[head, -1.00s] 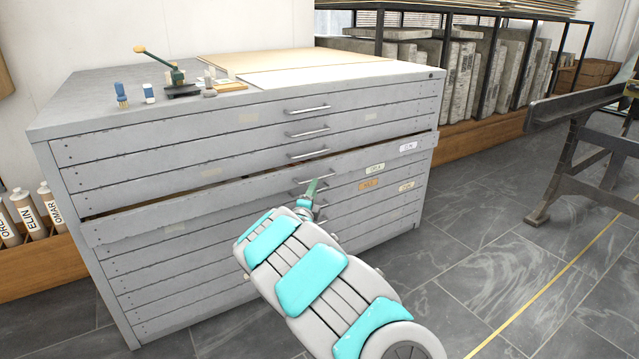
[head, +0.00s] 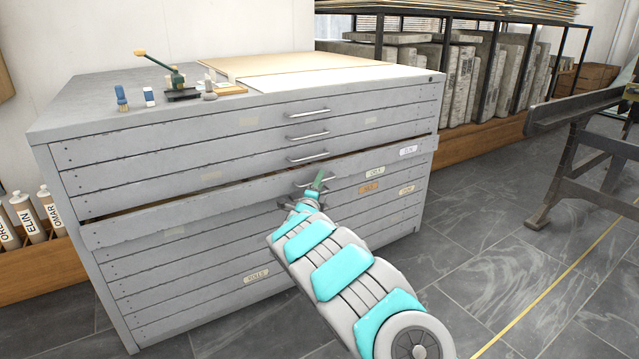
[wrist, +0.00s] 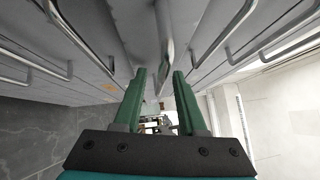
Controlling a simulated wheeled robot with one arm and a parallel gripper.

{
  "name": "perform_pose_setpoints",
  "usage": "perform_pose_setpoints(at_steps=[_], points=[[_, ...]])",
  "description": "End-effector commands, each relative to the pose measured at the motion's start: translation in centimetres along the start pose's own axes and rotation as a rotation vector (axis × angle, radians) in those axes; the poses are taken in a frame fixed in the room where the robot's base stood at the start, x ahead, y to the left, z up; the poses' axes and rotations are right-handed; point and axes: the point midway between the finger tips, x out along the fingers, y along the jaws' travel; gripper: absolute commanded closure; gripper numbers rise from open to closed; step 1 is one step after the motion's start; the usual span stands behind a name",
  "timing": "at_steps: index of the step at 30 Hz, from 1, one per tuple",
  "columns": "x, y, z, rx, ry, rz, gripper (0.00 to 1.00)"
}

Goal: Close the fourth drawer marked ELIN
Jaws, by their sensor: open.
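The fourth drawer (head: 200,206) of the grey flat-file cabinet stands out a little from the other drawer fronts, with a dark gap above its left part. A small white label (head: 408,151) sits at its right end; its lettering is too small to read surely. My gripper (head: 318,182) is at the middle of this front, by its handle. In the wrist view my gripper (wrist: 159,76) is open, its green fingers on either side of a metal handle bar (wrist: 164,45). Whether they touch the bar, I cannot tell.
The other drawers look shut. A green-handled tool (head: 178,85), small brushes and boards lie on the cabinet top. Labelled tubes (head: 30,218) stand in a wooden box at left. A stone rack (head: 480,85) and dark metal stand (head: 570,150) are at right. The front floor is clear.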

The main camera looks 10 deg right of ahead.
Motion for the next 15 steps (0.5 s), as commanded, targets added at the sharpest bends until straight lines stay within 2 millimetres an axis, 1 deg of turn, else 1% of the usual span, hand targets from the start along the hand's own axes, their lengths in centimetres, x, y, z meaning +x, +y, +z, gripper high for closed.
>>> perform_pose_setpoints(at_steps=[9, 11, 15], points=[[0.19, 0.03, -0.01, -0.002, 0.000, 0.000, 0.59], [0.19, 0.04, -0.01, -0.001, 0.000, 0.001, 0.65], [0.18, 0.06, 0.00, -0.002, -0.001, 0.001, 0.81]])
